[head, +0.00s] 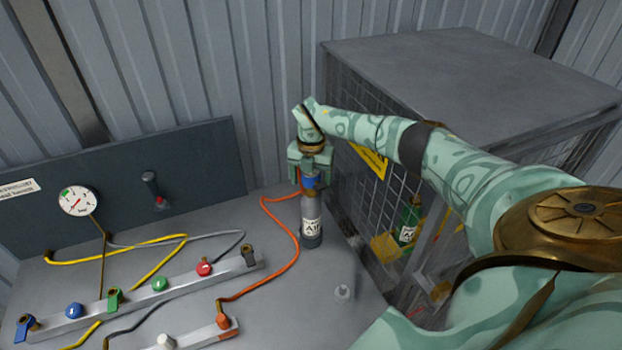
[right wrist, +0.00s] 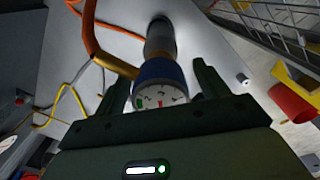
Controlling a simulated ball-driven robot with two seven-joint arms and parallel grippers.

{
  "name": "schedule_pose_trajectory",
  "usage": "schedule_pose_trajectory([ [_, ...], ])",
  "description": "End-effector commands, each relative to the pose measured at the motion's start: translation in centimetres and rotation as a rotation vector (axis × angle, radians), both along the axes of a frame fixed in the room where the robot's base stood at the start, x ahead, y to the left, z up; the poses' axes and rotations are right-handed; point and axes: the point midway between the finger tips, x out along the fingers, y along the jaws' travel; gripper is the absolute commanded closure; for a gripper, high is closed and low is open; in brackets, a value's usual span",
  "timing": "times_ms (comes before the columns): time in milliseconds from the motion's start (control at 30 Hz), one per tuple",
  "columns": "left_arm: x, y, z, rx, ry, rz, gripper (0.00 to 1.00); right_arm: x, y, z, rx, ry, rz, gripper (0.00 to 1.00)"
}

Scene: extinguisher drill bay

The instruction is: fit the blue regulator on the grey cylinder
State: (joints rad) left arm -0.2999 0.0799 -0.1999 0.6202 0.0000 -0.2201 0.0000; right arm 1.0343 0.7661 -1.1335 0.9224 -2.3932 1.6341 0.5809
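The grey cylinder (head: 312,212) stands upright on the bench in the head view, with a white label on its side. The blue regulator (head: 310,183) is at its top, in line with it, and appears seated on its neck. In the right wrist view the regulator (right wrist: 158,72) shows its round gauge face, with the cylinder (right wrist: 160,40) behind it. My right gripper (head: 309,168) is directly above the regulator. In the right wrist view its fingers (right wrist: 162,85) stand on either side of the regulator with gaps, so it is open. My left gripper is out of view.
An orange hose (head: 297,240) runs from the regulator to a low block at the front. A manifold rail (head: 180,287) with coloured knobs and yellow and grey hoses lies left. A mesh cage (head: 365,215) stands close on the right.

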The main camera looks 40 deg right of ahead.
Motion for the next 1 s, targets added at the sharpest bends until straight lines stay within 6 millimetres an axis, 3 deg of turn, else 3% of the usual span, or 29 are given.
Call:
schedule_pose_trajectory([
  [233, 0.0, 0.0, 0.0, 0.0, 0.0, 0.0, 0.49, -0.1, 0.0, 0.0, 0.0, 0.002, 0.0, 0.27],
  [367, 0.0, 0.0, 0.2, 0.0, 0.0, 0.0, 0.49, 0.0, -0.1, 1.2, -0.001, -0.001, 0.0, 0.27],
  [800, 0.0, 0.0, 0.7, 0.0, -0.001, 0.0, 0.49, 0.1, 0.0, 12.3, -0.001, -0.003, 0.0, 0.27],
  [1000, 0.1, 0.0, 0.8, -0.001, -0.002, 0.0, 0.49, 0.0, 0.0, 15.4, -0.001, -0.001, 0.0, 0.27],
])
